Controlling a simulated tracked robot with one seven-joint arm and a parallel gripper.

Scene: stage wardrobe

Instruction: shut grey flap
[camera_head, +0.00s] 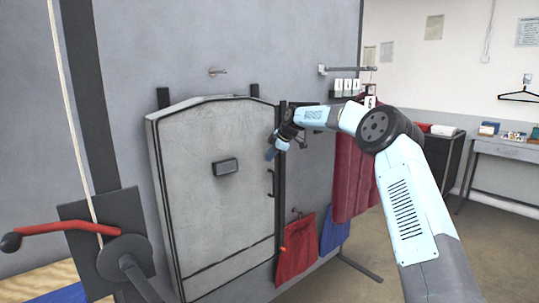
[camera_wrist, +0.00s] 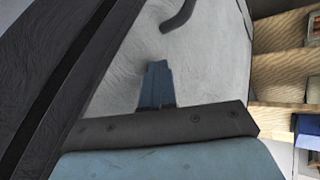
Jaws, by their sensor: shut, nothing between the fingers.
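The grey flap (camera_head: 225,150) is a large, pale, dark-edged panel with an arched top in the head view. It has a small dark box on its face and a dark handle (camera_head: 271,183) near its right edge. My gripper (camera_head: 270,154) is at the flap's upper right, above the handle. In the wrist view my gripper (camera_wrist: 157,72) is shut and empty, with its blue fingertips against or just off the grey flap (camera_wrist: 105,82). The handle (camera_wrist: 180,14) shows at the top there. Contact is unclear, and I cannot tell how far the flap stands open.
Wooden shelves (camera_wrist: 280,75) show beyond the flap's edge in the wrist view. A red-handled lever (camera_head: 65,229) and rope are at the left. Red cloths (camera_head: 296,247) hang at the right. A side table (camera_head: 505,150) stands far right, with open floor before it.

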